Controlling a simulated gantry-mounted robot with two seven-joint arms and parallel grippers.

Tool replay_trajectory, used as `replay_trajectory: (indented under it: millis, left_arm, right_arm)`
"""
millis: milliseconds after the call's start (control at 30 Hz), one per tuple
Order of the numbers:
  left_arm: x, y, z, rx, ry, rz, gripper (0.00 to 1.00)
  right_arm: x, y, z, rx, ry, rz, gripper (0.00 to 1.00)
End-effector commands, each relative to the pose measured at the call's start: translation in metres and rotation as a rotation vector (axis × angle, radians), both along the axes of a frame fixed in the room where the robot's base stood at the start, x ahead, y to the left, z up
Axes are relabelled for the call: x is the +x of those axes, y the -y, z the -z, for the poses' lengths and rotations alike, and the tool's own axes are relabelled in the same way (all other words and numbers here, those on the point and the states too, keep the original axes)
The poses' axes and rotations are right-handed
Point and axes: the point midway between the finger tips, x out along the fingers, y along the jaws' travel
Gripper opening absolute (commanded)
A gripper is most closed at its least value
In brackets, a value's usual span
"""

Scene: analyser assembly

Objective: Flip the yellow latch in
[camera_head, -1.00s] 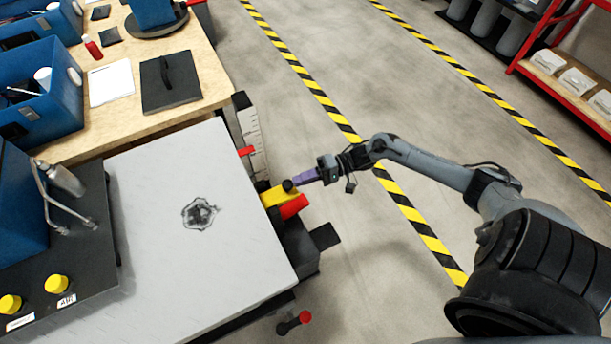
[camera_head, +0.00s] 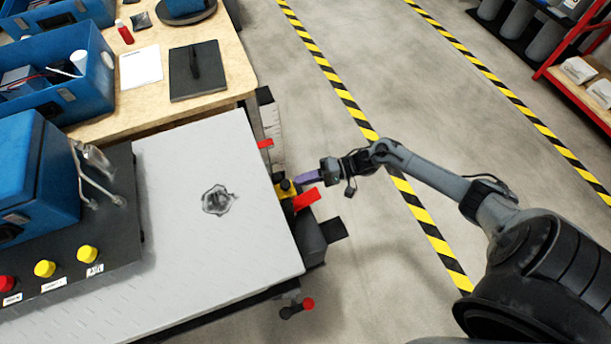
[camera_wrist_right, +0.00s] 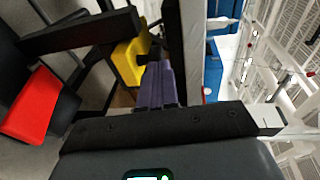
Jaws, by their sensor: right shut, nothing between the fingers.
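The yellow latch (camera_head: 285,188) is at the right edge of the white-topped bench, beside a red tab (camera_head: 306,199). In the right wrist view the yellow latch (camera_wrist_right: 130,61) is just beyond the fingertips, partly hidden by a dark bar. My right gripper (camera_head: 297,181) has purple fingers, shut with nothing between them. Its tips are at the outer side of the latch, touching or very close; I cannot tell which. The purple fingers also show in the right wrist view (camera_wrist_right: 158,84). My left gripper is in neither view.
The white bench top (camera_head: 245,265) lies left of the latch. A second red tab (camera_head: 265,143) is just behind it, and a red-ended knob (camera_head: 308,304) is nearer. A red block (camera_wrist_right: 34,104) is left of the fingers in the wrist view.

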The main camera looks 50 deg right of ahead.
Motion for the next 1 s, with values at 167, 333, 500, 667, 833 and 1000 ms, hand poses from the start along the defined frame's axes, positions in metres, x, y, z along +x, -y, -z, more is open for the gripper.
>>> replay_trajectory:
  millis: [167, 333, 500, 667, 833, 1000]
  left_arm:
    - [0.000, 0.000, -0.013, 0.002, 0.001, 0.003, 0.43]
    - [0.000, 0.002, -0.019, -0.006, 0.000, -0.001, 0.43]
    - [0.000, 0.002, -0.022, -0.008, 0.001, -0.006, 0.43]
    - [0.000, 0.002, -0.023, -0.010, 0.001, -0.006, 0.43]
    - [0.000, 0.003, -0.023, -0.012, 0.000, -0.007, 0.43]
    - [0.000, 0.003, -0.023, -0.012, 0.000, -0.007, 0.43]
  right_arm:
    - [-0.014, 0.024, -0.007, -0.005, -0.003, -0.001, 0.00]
    - [-0.033, 0.052, -0.011, -0.004, -0.001, -0.001, 0.00]
    - [-0.048, 0.075, -0.015, -0.003, -0.001, -0.001, 0.00]
    - [-0.057, 0.088, -0.016, -0.003, 0.000, -0.002, 0.00]
    - [-0.060, 0.094, -0.017, -0.001, 0.000, -0.002, 0.00]
    - [-0.061, 0.095, -0.017, -0.002, 0.001, -0.002, 0.00]
